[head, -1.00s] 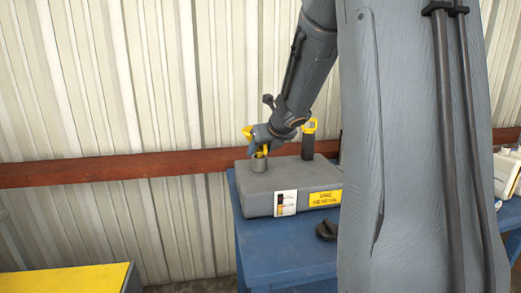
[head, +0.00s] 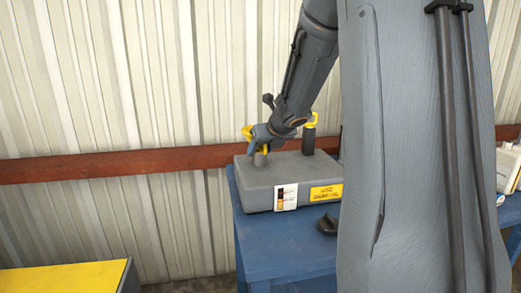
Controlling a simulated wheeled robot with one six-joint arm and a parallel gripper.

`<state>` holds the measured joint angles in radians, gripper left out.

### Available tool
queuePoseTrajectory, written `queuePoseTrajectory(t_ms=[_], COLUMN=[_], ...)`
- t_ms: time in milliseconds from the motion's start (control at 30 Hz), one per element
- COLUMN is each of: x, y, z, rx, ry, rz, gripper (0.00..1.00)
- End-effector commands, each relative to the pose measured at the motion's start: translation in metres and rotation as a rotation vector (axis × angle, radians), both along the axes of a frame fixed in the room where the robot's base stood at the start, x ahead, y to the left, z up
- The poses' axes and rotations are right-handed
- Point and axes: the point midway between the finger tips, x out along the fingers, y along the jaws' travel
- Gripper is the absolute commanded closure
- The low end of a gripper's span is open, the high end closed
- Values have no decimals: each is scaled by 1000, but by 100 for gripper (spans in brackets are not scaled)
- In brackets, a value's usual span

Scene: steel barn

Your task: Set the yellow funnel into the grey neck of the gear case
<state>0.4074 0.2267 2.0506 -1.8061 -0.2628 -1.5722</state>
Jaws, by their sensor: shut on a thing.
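The gear case (head: 250,196) is a grey box with a white label and a yellow label on its front, standing on a blue table. Its short grey neck (head: 259,160) rises from the left part of the top. My gripper (head: 259,147) is directly above the neck, shut on the yellow funnel (head: 247,131). Only bits of the funnel's yellow show around the jaws. Its lower end is just over or at the neck's mouth; I cannot tell whether it is inside.
A black post with a yellow top (head: 311,119) stands at the case's back right. A small black object (head: 327,225) lies on the blue table (head: 285,255) in front. A yellow-topped box (head: 65,280) is at lower left. The ribbed wall is close behind.

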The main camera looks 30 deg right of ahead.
Motion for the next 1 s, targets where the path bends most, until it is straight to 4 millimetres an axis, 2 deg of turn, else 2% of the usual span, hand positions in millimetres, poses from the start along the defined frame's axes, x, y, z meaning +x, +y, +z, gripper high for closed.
queuePoseTrajectory(t_ms=[67,100,200,567,1000], x=[0,0,0,-4,-51], y=[0,0,0,0,3], z=[0,0,0,4,48], rx=[0,0,0,0,-1], ry=[0,0,0,0,-1], rz=[0,0,0,0,-1], gripper=[77,47,31,31,31])
